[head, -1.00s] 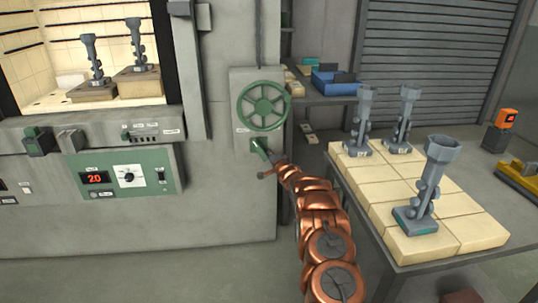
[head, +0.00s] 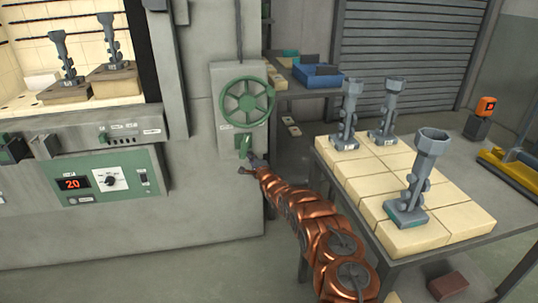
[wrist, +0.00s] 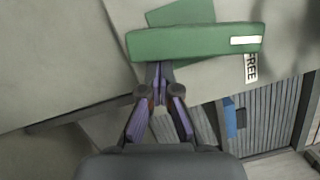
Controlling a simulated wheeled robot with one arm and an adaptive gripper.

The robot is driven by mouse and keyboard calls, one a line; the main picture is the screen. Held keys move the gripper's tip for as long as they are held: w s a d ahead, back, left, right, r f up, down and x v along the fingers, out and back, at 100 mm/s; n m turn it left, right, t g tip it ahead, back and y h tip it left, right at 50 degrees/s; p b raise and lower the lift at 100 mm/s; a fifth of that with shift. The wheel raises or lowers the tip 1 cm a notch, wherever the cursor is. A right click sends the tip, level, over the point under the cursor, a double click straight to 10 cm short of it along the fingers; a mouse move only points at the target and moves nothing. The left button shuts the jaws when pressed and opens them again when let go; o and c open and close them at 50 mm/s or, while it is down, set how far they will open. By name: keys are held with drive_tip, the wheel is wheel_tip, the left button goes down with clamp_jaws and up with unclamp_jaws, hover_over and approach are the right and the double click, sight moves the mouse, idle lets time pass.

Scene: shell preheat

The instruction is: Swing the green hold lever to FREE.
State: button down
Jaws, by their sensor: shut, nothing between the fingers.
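The green hold lever (head: 246,147) is on the grey panel below the green handwheel. In the wrist view the lever (wrist: 195,42) is a green bar across the top, with a white mark at its right end. A FREE label (wrist: 251,67) is just below that marked end. My gripper (wrist: 158,72) is shut and empty, its fingertips at the bar's lower edge, left of its middle. I cannot tell whether they touch it. In the head view my gripper (head: 251,163) is just below the lever.
The green handwheel (head: 246,101) is right above the lever. A table (head: 410,262) with pale blocks and grey castings (head: 415,178) stands to the right of my arm. A shelf with a blue bin (head: 318,76) is behind.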

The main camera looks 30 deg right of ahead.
drive_tip(key=shift+w+a+f+m, duration=0.15)
drive_tip(key=shift+a+m, duration=0.4)
drive_tip(key=shift+m, duration=0.25)
drive_tip(key=shift+a+b, duration=0.15)
drive_tip(key=shift+b, duration=0.15)
drive_tip(key=s+d+f+b, duration=0.3)
drive_tip(key=s, duration=0.7)
drive_tip(key=shift+s+d, duration=0.25)
drive_tip(key=shift+s, duration=0.15)
idle(0.8)
idle(0.5)
